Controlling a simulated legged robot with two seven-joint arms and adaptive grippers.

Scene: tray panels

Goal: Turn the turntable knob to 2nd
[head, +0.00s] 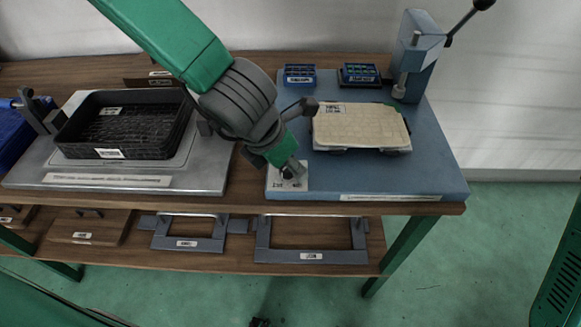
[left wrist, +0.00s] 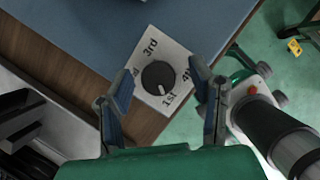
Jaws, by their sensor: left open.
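The knob (left wrist: 158,77) is round and dark, on a square white plate (left wrist: 150,47) in the left wrist view. The plate reads 3rd at the top, 4th at the right and 1st at the bottom; the left label is partly covered by a finger. A pale mark on the knob appears to point towards 1st. My left gripper (left wrist: 161,84) is open, with one finger on each side of the knob; contact cannot be told. In the head view the white plate (head: 300,180) lies at the blue base's front left corner, and my gripper hides the knob. My right gripper is not in view.
The blue base (head: 440,170) carries a cream panel (head: 360,127), two small blue boxes (head: 299,75) and a lever press (head: 415,60). A black tray (head: 125,125) sits on a grey base at the left. Grey frames (head: 310,252) lie on the lower shelf.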

